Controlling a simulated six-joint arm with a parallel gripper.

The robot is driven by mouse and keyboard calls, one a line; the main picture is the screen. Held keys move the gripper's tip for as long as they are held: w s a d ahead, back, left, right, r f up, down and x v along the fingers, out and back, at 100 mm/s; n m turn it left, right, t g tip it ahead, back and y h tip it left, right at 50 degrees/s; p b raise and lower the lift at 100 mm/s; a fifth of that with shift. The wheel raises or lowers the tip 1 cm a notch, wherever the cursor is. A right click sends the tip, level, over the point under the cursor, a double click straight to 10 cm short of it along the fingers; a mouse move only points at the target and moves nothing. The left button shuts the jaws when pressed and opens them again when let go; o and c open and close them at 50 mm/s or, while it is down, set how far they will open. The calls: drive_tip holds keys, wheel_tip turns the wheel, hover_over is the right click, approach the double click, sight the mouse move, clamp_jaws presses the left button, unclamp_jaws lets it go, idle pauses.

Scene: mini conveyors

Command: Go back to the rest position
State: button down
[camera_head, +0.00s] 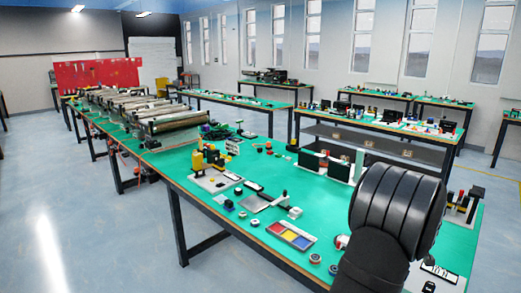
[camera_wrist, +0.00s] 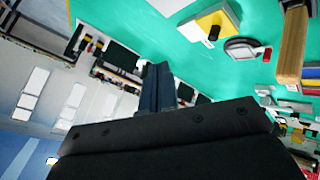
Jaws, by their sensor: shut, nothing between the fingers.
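My gripper (camera_wrist: 157,72) shows in the wrist view with its dark fingers together and nothing between them. It is raised clear of the green table (camera_wrist: 130,12), which appears tilted at the top of that view. In the head view my dark arm (camera_head: 395,212) rises over the right front of the table (camera_head: 275,185), and its gripper cannot be made out there.
The table holds a yellow device (camera_head: 203,158), a tray with coloured sections (camera_head: 291,235) and several small parts. Mini conveyors (camera_head: 165,120) stand at the far left end. Black and white boxes (camera_head: 335,168) stand behind my arm. Open floor lies at the left.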

drive_tip(key=shift+w+d+r+n+g+y, duration=0.15)
drive_tip(key=shift+w+r+n+g+y, duration=0.8)
drive_tip(key=shift+n, duration=0.3)
drive_tip(key=shift+w+d+r+n+g+y, duration=0.1)
drive_tip(key=shift+w+r+n+g+y, duration=0.6)
drive_tip(key=shift+n+g+y, duration=0.45)
drive_tip(key=shift+r, duration=0.1)
drive_tip(key=shift+h, duration=0.3)
drive_tip(key=shift+s+a+f+m+t+h, duration=0.15)
drive_tip(key=shift+s+f+m+t+h, duration=0.55)
drive_tip(key=shift+m+t, duration=0.35)
drive_tip(key=shift+s+a+f+m+t+h, duration=0.1)
drive_tip(key=shift+s+f+m+t+h, duration=0.5)
drive_tip(key=shift+f+m+t+h, duration=0.3)
drive_tip(key=shift+r, duration=0.1)
